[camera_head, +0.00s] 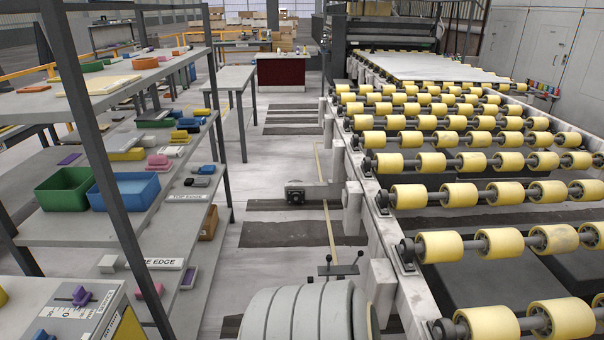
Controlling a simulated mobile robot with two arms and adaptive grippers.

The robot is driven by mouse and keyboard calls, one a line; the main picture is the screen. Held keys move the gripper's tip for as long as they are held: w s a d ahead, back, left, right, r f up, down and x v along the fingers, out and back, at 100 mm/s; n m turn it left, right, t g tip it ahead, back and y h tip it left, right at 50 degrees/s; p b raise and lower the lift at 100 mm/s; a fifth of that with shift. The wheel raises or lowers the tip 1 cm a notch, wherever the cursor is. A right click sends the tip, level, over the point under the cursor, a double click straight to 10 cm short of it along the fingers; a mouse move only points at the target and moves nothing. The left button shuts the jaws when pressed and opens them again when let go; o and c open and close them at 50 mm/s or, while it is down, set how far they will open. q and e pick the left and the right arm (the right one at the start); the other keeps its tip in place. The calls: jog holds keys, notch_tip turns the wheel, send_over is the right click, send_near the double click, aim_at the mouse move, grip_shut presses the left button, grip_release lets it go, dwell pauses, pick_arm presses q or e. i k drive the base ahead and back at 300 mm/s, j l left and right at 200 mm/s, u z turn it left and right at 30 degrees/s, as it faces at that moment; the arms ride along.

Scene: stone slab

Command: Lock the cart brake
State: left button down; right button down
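No cart or brake can be clearly identified in the head view. A small black lever-like part with knobbed ends (338,268) stands beside the conveyor's near left side; I cannot tell whether it belongs to a brake. Farther along the aisle, a dark round part on a grey block (295,193) sits near the floor beside the conveyor frame. Neither of my grippers shows in this view.
A roller conveyor with yellow rollers (459,195) fills the right side. A shelf rack (75,228) with bins, including a blue bin (124,191) and a green bin (64,188), stands left. A light ribbed rounded body (300,312) fills the near aisle. Bare floor (285,150) lies beyond.

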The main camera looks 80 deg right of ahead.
aim_at(361, 253)
jog(key=z, duration=2.55)
jog(key=i+l+z, duration=0.1)
jog(key=i+z, duration=0.55)
jog(key=i+j+z, duration=0.25)
jog(key=j+z, duration=0.25)
jog(key=j, duration=0.15)
jog(key=j+z, duration=0.25)
jog(key=j, duration=0.15)
jog(key=i, duration=0.05)
